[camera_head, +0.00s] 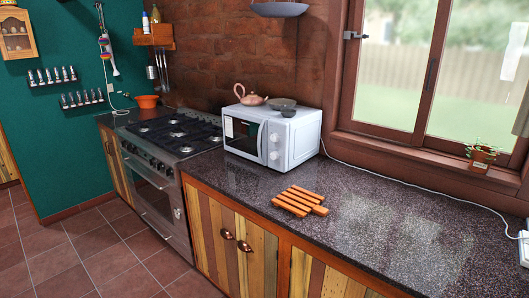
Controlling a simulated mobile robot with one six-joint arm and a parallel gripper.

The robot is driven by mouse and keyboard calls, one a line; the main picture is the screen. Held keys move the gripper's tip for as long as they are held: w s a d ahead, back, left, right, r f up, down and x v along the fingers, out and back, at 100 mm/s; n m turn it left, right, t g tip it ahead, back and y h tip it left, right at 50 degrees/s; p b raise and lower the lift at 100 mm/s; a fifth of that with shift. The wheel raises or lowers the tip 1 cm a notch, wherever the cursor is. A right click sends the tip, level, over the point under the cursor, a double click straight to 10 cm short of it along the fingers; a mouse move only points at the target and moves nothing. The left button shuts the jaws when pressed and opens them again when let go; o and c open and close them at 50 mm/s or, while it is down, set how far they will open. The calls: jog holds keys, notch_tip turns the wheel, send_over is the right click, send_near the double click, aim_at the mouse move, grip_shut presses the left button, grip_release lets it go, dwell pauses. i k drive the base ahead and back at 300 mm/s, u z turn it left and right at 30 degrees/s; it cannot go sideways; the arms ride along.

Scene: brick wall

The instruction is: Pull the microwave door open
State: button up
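A white microwave (296,136) stands on the dark stone counter, right of the stove. Its door (242,139) has a dark window and faces the front left. The door looks shut.
The stove (165,150) adjoins at left. Tiled floor (100,240) is clear. A potted plant (481,157) stands by the window.

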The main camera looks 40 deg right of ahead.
aim_at(245, 134)
jog(key=k, duration=0.9)
jog(key=z, duration=0.15)
jog(key=i, duration=1.45)
jog(key=u, duration=0.8)
jog(key=i, duration=0.65)
jog(key=u, duration=0.3)
